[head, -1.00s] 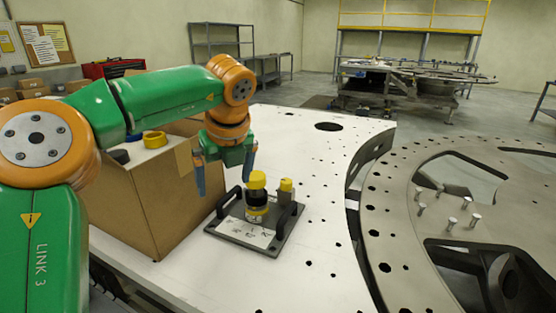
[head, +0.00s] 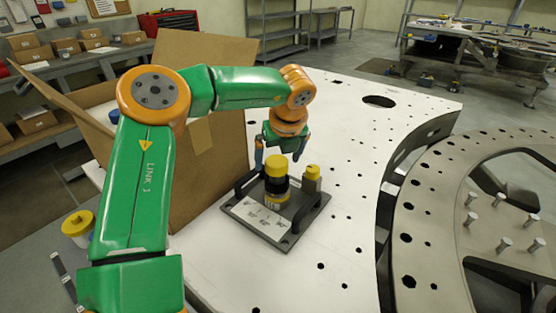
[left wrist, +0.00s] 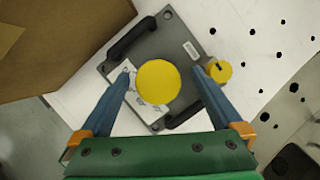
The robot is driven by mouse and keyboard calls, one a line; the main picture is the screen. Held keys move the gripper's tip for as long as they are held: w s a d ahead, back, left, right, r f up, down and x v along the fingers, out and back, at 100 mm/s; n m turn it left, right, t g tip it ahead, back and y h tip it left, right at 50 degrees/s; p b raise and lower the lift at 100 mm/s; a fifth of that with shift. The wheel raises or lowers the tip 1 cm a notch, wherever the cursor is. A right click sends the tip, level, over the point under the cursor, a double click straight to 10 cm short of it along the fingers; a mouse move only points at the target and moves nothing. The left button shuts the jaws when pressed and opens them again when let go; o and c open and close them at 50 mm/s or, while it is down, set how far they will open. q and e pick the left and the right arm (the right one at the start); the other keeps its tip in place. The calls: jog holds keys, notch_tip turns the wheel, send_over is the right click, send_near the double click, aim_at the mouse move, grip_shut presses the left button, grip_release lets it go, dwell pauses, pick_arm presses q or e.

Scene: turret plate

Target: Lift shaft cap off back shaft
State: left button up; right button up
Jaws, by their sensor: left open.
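A fixture plate (head: 288,239) with two black handles lies on the white table. A tall stack on it has a yellow cap (head: 276,164) on top, a black section below and a yellow lower part. A shorter post with a smaller yellow cap (head: 312,171) stands to its right. Labels do not show which shaft is the back one. My left gripper (head: 280,150) is open at the tall stack. In the left wrist view, the larger yellow cap (left wrist: 159,82) shows between the open fingers (left wrist: 162,75), with no clear contact. My right gripper is not in view.
A large cardboard box (head: 208,165) stands close on the left, beside my left arm. A big grey ring structure (head: 430,210) with upright pins lies to the right. The white table (head: 345,240) right of the plate is clear apart from its holes.

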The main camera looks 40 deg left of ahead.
pick_arm(q)
jog(key=shift+s+d+r, duration=0.1)
jog(key=shift+s+r, duration=0.1)
jog(key=shift+s, duration=0.1)
jog(key=c, duration=1.3)
jog(key=shift+w, duration=0.1)
jog(key=shift+c, duration=0.3)
